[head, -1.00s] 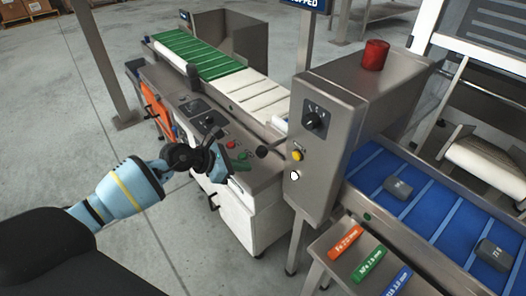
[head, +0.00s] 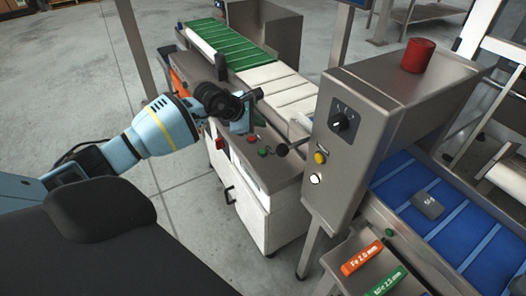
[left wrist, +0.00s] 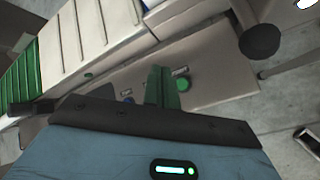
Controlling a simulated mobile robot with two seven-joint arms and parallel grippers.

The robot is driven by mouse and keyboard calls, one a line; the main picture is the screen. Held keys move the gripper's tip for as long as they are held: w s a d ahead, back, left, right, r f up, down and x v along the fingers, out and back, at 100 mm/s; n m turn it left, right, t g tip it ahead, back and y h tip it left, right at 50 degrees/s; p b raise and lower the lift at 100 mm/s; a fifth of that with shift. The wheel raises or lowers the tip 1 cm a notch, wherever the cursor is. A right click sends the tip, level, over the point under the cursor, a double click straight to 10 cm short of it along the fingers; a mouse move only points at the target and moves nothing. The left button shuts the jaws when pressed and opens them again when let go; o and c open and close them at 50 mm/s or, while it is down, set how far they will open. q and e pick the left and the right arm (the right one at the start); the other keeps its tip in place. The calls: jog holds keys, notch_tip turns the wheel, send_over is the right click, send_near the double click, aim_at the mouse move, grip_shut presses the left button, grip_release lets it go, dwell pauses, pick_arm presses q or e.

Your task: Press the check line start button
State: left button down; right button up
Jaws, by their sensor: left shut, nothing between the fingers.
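A green button (head: 263,152) sits on the grey sloped control panel (head: 282,170) of the white-belt conveyor, with a red button (head: 252,138) just behind it. The green button also shows in the left wrist view (left wrist: 183,84), right beside my fingertips, with a small unreadable label. My left gripper (head: 241,124) is shut and empty, over the panel to the left of these buttons. Its green-tinted fingers show in the left wrist view (left wrist: 163,86); I cannot tell whether they touch the panel. My right gripper is out of view.
A black ball-ended knob (head: 282,149) stands up right of the buttons. The steel cabinet (head: 352,165) at right carries a dial (head: 340,122), a yellow button (head: 320,157) and a white button (head: 315,179). A blue belt (head: 460,225) lies beyond it.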

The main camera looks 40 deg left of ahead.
aim_at(259, 152)
pick_arm(q)
notch_tip(259, 152, down, 8)
jog(key=b, duration=0.4)
jog(key=shift+b, duration=0.4)
jog(key=shift+f, duration=0.4)
dwell(0.4)
dwell(0.9)
jog(key=shift+f+b, duration=0.1)
jog(key=shift+b, duration=0.25)
jog(key=shift+f, duration=0.3)
